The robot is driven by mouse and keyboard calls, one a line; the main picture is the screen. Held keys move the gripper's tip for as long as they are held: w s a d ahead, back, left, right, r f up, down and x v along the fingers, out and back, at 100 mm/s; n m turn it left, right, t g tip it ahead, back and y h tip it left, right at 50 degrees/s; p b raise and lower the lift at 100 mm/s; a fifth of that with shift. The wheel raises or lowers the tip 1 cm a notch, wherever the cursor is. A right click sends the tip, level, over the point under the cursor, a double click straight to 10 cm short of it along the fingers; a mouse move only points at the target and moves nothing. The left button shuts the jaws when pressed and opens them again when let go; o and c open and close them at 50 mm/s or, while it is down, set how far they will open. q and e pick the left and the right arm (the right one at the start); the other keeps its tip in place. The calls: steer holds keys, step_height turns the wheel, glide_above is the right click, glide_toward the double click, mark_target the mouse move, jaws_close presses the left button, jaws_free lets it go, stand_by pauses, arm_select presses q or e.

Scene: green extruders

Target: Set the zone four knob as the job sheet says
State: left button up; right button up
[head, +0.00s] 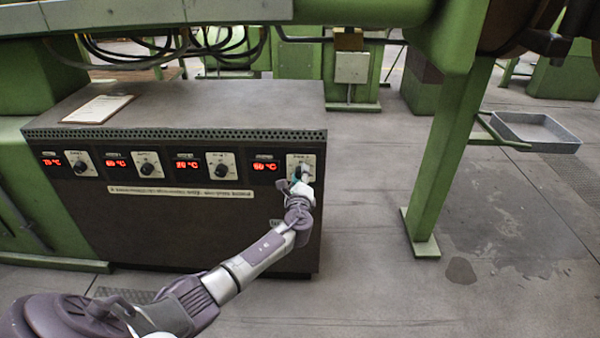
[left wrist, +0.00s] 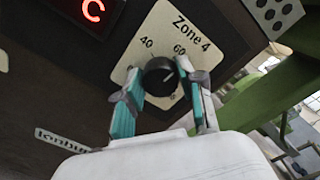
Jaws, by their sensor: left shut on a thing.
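The zone four knob is round and black (left wrist: 160,77) on a pale plate marked "Zone 4" (left wrist: 196,36), with 40 and 60 printed around it. My left gripper (left wrist: 153,88) is shut on this knob, one finger on each side, in the left wrist view. In the head view my left gripper (head: 300,185) reaches the rightmost plate (head: 307,160) and partly hides the knob. The red display beside it (head: 265,166) seems to read 60 °C. The job sheet (head: 98,109) lies on top of the dark cabinet (head: 200,238); its writing is too small to read. My right gripper is not in view.
Three other knobs (head: 80,168) with red displays sit in a row to the left. A green machine beam (head: 455,150) stands to the right. A grey tray (head: 535,130) is at the far right. The floor right of the cabinet is clear, with a dark stain.

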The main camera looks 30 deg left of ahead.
arm_select(q)
steer(key=shift+r+m, duration=0.2)
steer(key=shift+m, duration=0.3)
steer(key=shift+d+f+m+p, duration=0.1)
steer(key=shift+m+p, duration=2.35)
steer(key=shift+m, duration=2.55)
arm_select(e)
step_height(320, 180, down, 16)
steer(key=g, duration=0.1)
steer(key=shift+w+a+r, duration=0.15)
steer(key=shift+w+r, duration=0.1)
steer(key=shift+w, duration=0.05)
arm_select(q)
steer(key=o, duration=1.1)
steer(key=shift+w, duration=0.1)
steer(key=shift+o, duration=0.2)
steer(key=shift+f, duration=0.1)
